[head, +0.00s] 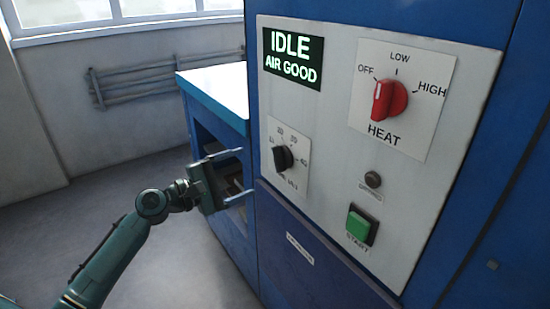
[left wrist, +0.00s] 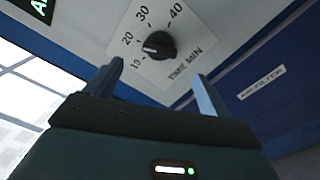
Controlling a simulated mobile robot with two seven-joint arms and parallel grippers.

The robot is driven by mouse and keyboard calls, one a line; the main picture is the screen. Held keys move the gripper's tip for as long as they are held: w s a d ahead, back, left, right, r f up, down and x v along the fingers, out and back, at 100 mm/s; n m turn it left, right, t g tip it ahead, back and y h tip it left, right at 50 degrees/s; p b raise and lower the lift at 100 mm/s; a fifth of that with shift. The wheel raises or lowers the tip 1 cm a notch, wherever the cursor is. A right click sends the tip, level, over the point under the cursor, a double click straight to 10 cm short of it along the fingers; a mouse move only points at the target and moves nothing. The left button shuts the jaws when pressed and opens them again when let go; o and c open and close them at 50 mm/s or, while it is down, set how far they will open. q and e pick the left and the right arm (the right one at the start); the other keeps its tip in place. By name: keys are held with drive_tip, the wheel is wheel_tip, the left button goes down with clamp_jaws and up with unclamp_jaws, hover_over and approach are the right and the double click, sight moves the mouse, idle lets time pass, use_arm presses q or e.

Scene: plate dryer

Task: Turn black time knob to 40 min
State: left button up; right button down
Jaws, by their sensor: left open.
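The black time knob (head: 283,158) sits on a white dial plate marked 10 to 40 at the panel's lower left. In the left wrist view the knob (left wrist: 161,45) has a pale pointer line facing left, between the 10 and 20 marks. My left gripper (head: 235,176) is open and empty, to the left of the knob and apart from it. In the left wrist view its two fingers (left wrist: 158,72) stand spread below the knob, with nothing between them. My right gripper is not in view.
The panel also carries a red heat knob (head: 390,100) pointing near OFF, a green start button (head: 359,226) and a display (head: 292,60) reading IDLE, AIR GOOD. A blue cabinet with a pale top (head: 215,90) stands left of the panel, behind my gripper.

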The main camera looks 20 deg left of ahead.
sight(276, 161)
use_arm(q)
drive_tip(key=p+x, duration=0.1)
drive_tip(key=x, duration=1)
drive_tip(key=shift+d, duration=0.15)
drive_tip(key=shift+c, duration=0.3)
drive_tip(key=shift+f, duration=0.1)
drive_tip(key=c, duration=0.9)
